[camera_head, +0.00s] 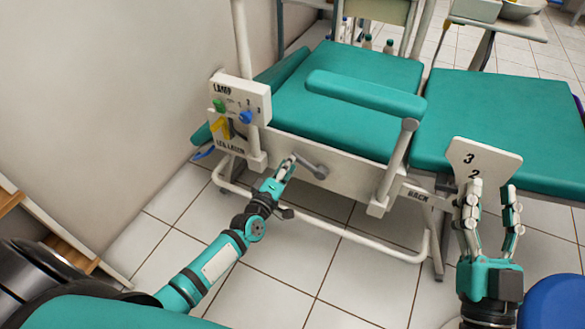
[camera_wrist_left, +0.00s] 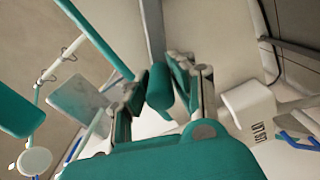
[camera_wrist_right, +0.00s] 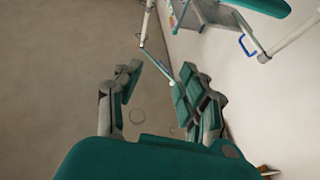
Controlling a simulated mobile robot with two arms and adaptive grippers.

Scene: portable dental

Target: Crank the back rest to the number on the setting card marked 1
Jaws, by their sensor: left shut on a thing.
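The dental chair has a teal seat (camera_head: 345,90) and a teal back rest (camera_head: 500,125). A grey crank (camera_head: 312,168) sticks out of the pale side panel below the seat. My left gripper (camera_head: 287,165) is shut on the crank's handle end; a teal grip (camera_wrist_left: 159,88) shows between its fingers in the left wrist view. A white number plate (camera_head: 490,157) showing 3 and 2 stands by the back rest, near a BACK label (camera_head: 417,195). My right gripper (camera_head: 490,205) is open and empty, its fingers covering the plate's lower part. I cannot make out a setting card marked 1.
A white LAMP panel (camera_head: 241,98) with a green and a blue knob is at the chair's left end, above a leg latch label (camera_head: 230,144) and blue handle (camera_head: 204,153). A blue round seat (camera_head: 555,302) is at the lower right. The tiled floor in front is mostly clear.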

